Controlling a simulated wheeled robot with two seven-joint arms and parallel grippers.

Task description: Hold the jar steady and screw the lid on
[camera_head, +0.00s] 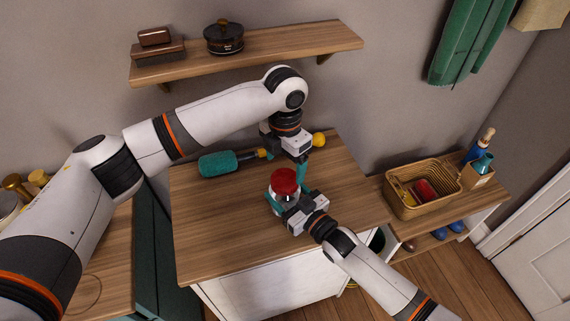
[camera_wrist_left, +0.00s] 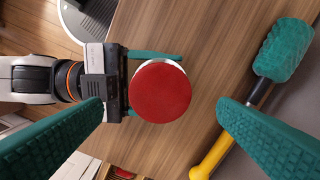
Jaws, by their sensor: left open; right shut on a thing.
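The jar (camera_head: 283,196) stands upright on the wooden tabletop, its pale body mostly hidden. The red lid (camera_head: 285,179) sits on top of it; I cannot tell how tightly. In the left wrist view the lid (camera_wrist_left: 160,92) is a round red disc, with a pale rim of the jar showing past its edge. My right gripper (camera_head: 286,203) is shut on the jar from the front right side. My left gripper (camera_head: 297,172) is open, pointing down above and just behind the lid, and in its wrist view the lid appears between the fingers, apart from both.
A teal-headed tool with a yellow handle (camera_head: 221,163) lies behind the jar. A wicker basket (camera_head: 408,209) stands on a lower bench at the right. A wall shelf (camera_head: 270,50) hangs behind my left arm. The tabletop (camera_head: 215,220) is clear left of the jar.

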